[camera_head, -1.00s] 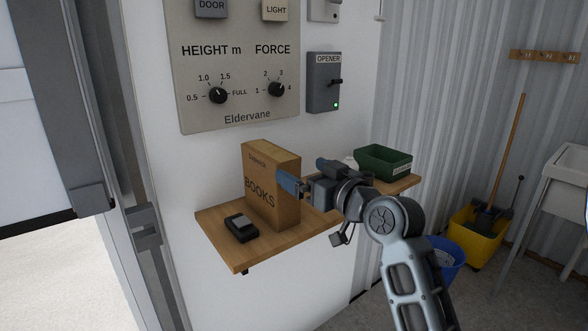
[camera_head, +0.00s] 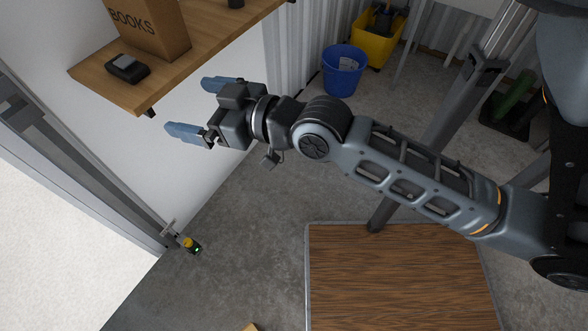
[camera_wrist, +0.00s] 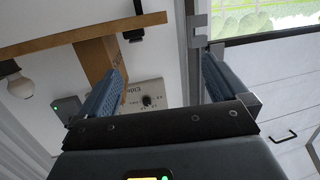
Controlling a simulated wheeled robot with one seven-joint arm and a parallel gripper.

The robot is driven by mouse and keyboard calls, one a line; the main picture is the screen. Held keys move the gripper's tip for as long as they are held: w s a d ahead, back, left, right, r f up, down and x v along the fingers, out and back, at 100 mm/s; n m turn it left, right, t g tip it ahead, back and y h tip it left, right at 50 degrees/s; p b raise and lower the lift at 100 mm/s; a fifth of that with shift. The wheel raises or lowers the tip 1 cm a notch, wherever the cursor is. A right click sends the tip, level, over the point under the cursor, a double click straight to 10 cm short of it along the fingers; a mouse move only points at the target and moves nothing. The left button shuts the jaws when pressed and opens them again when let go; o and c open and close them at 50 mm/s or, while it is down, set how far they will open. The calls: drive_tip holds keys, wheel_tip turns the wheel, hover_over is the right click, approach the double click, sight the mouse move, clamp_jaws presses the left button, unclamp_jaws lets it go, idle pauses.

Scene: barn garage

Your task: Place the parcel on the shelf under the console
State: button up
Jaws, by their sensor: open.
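The parcel, a brown cardboard box marked BOOKS (camera_head: 152,30), stands upright on the wooden shelf (camera_head: 195,58); its top is cut off by the head view's edge. My gripper (camera_head: 190,108) is open and empty, below and in front of the shelf's front edge, apart from the parcel. In the wrist view my gripper (camera_wrist: 160,85) has its blue fingers spread, with the shelf (camera_wrist: 45,42) and part of the parcel (camera_wrist: 95,58) seen beyond the left finger.
A small black device (camera_head: 127,68) lies on the shelf left of the parcel. A blue bin (camera_head: 345,70) and a yellow bucket (camera_head: 380,38) stand at the back. A small yellow-and-black sensor (camera_head: 189,244) is by the door track. A wood-topped surface (camera_head: 395,275) lies at the bottom.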

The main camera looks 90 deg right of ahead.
drive_tip(key=s+a+f+n+y, duration=0.1)
drive_tip(key=s+a+n+y, duration=0.1)
drive_tip(key=s+a, duration=0.5)
drive_tip(key=s+a+f+n+y, duration=0.1)
drive_tip(key=s+a+n+y, duration=0.1)
drive_tip(key=s+a, duration=0.6)
drive_tip(key=shift+a+f+y, duration=0.25)
drive_tip(key=shift+a+y, duration=0.4)
drive_tip(key=shift+y, duration=0.25)
